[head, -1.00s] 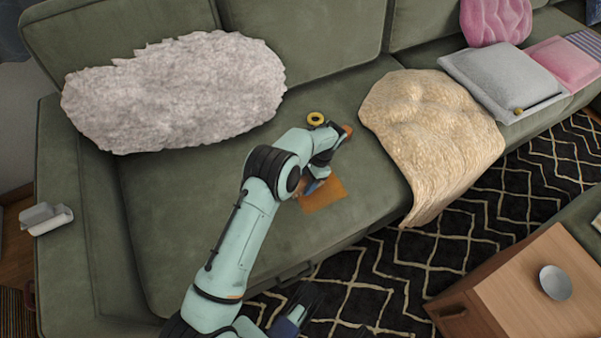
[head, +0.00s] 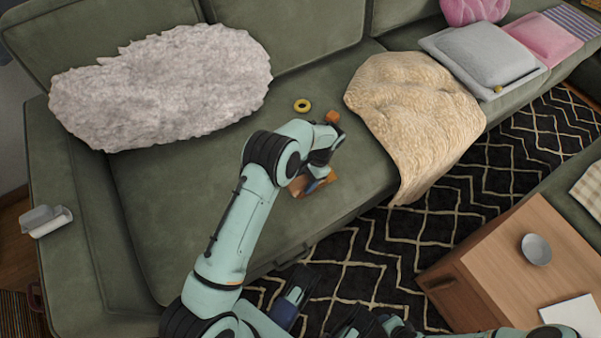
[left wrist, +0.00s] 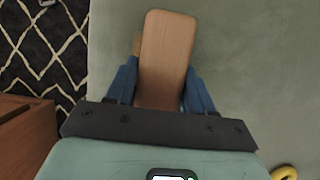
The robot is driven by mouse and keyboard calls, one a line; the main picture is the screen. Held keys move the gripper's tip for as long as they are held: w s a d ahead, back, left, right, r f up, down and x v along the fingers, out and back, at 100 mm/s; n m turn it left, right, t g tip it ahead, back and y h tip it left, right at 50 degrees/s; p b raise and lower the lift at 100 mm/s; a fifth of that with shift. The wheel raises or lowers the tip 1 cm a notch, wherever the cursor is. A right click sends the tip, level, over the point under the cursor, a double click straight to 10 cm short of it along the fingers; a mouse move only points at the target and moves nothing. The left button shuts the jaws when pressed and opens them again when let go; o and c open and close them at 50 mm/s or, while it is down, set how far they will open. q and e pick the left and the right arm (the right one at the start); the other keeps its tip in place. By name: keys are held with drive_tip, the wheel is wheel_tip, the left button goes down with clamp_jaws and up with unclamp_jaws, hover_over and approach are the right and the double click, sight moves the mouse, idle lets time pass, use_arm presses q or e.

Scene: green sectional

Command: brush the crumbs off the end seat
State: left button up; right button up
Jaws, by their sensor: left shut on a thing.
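My left gripper (head: 318,180) is low over the front part of the end seat (head: 190,205) of the green sofa. It is shut on a wooden-backed brush (head: 328,184), partly hidden by the gripper in the head view. In the left wrist view the brush's flat brown back (left wrist: 165,60) lies between the blue fingers, over the green cushion. I cannot tell whether its underside touches the seat. I cannot make out separate crumbs. Dark and blue parts of my own body show at the bottom of the head view; I cannot tell whether the right gripper's fingers are among them.
A yellow ring (head: 302,105) and a small orange block (head: 332,117) lie on the seat behind the gripper. A tan throw (head: 420,115) hangs over the seat front to the right. A shaggy grey cushion (head: 165,88) leans at the back left. A wooden table (head: 490,265) stands front right.

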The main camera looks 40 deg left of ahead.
use_arm(q)
drive_tip(key=shift+s+d+f, duration=0.2)
drive_tip(key=shift+d+f, duration=0.05)
drive_tip(key=shift+d, duration=0.15)
drive_tip(key=shift+c, duration=0.3)
drive_tip(key=shift+s+d+r+p, duration=0.1)
drive_tip(key=shift+s+d+p, duration=0.2)
drive_tip(key=shift+d, duration=0.35)
drive_tip(key=shift+s+d+p, duration=0.25)
drive_tip(key=shift+d+p, duration=0.05)
drive_tip(key=shift+d, duration=0.3)
drive_tip(key=shift+s+d+p, duration=0.15)
drive_tip(key=shift+s+d, duration=0.05)
drive_tip(key=shift+d, duration=0.3)
drive_tip(key=shift+s+d+p, duration=0.15)
drive_tip(key=shift+s+d, duration=0.05)
drive_tip(key=shift+d, duration=0.25)
drive_tip(key=a, duration=0.1)
drive_tip(key=w+a+b, duration=0.1)
drive_tip(key=a, duration=0.1)
drive_tip(key=w+a+b, duration=0.1)
drive_tip(key=shift+a, duration=0.3)
drive_tip(key=shift+w+a+b, duration=0.25)
drive_tip(key=shift+a+b, duration=0.3)
drive_tip(key=shift+a, duration=0.05)
drive_tip(key=shift+a+r, duration=0.1)
